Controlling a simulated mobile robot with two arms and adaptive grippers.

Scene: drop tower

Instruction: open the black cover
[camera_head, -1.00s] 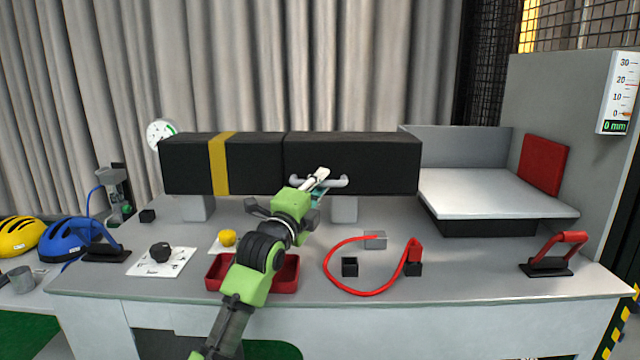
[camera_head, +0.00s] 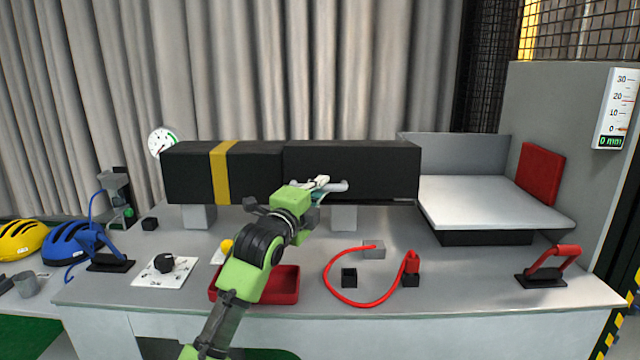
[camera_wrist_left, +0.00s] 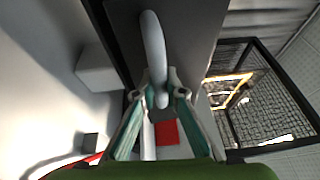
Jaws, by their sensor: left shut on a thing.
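The black cover (camera_head: 385,169) is the right part of a long black box on the workbench, and it appears closed. A light grey bar handle (camera_head: 338,186) sits on its front face. My left gripper (camera_head: 320,187) is at the left part of the handle, its fingers shut on it. In the left wrist view, the handle (camera_wrist_left: 153,48) runs between the two fingertips (camera_wrist_left: 160,92), with the dark cover (camera_wrist_left: 185,30) behind it. My right gripper is not in view.
The black box's left part (camera_head: 190,172) carries a yellow band. A white platform (camera_head: 490,200) stands right of the cover. A red tray (camera_head: 284,285), a red cable (camera_head: 345,300) and a red-handled lever (camera_head: 548,268) lie nearer the bench front.

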